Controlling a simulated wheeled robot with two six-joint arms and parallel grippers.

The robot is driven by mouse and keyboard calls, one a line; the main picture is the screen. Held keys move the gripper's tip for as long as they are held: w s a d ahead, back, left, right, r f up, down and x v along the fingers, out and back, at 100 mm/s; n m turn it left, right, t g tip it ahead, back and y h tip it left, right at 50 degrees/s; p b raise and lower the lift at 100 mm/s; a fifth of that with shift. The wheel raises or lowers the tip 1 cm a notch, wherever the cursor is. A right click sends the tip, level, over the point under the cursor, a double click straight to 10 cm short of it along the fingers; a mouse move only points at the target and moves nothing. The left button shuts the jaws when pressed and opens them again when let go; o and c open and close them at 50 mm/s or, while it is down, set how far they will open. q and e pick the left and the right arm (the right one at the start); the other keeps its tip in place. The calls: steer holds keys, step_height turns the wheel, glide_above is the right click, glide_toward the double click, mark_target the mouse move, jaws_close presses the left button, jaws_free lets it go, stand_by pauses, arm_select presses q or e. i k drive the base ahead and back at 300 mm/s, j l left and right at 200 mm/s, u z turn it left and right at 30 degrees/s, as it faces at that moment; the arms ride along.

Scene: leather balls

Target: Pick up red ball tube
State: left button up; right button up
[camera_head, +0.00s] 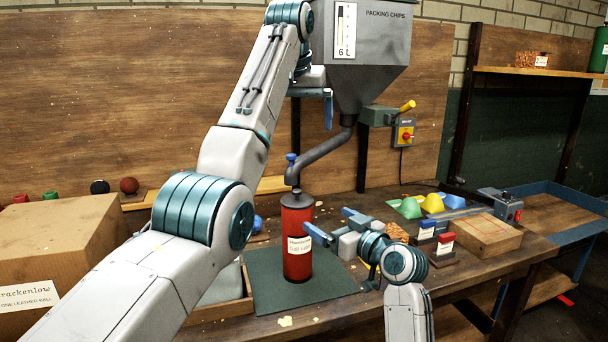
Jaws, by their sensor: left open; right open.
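The red ball tube (297,262) stands upright on a dark green mat (335,284), below the curved grey spout of the hopper. It has a white label and a dark top. My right gripper (333,224) is open beside the tube's right side at about label height. My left gripper (327,106) is open and empty, high in front of the hopper, well above the tube.
A grey packing chips hopper (375,50) with a spout (325,150) hangs over the tube. A cardboard box (60,245) is at the left. To the right are coloured pieces (432,203), small labelled blocks (443,243) and a wooden box (487,236).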

mark_target(298, 244)
steer(key=k+l, duration=0.7)
steer(key=l, duration=0.1)
